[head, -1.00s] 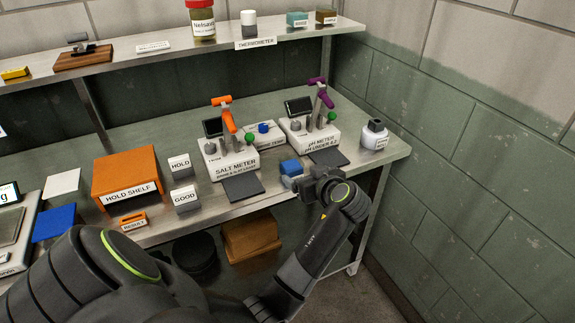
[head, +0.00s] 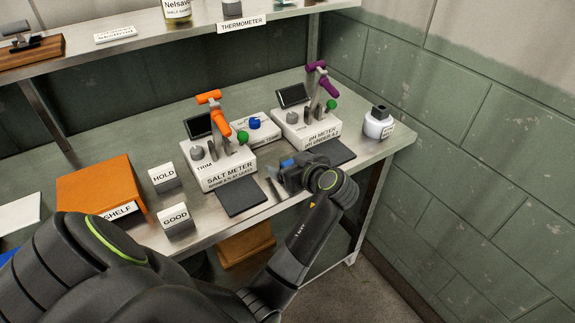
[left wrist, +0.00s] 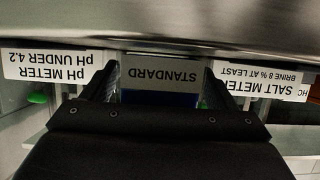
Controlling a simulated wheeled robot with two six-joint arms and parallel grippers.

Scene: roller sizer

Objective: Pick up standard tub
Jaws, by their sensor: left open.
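The standard tub is a small blue block with a grey face lettered STANDARD. In the head view the tub (head: 288,163) shows as a bit of blue at the bench's front edge, mostly hidden behind my left gripper (head: 279,178). In the left wrist view the tub (left wrist: 163,75) sits between the two dark fingers of my left gripper (left wrist: 157,90), its label upside down. The fingers are open, one on each side of the tub; contact cannot be told. My right gripper is not in view.
The salt meter (head: 224,166) stands left of the gripper, with a dark pad (head: 241,196) before it. The pH meter (head: 306,129) and its pad (head: 334,152) are behind and to the right. A white bottle (head: 378,124) stands near the bench's right end.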

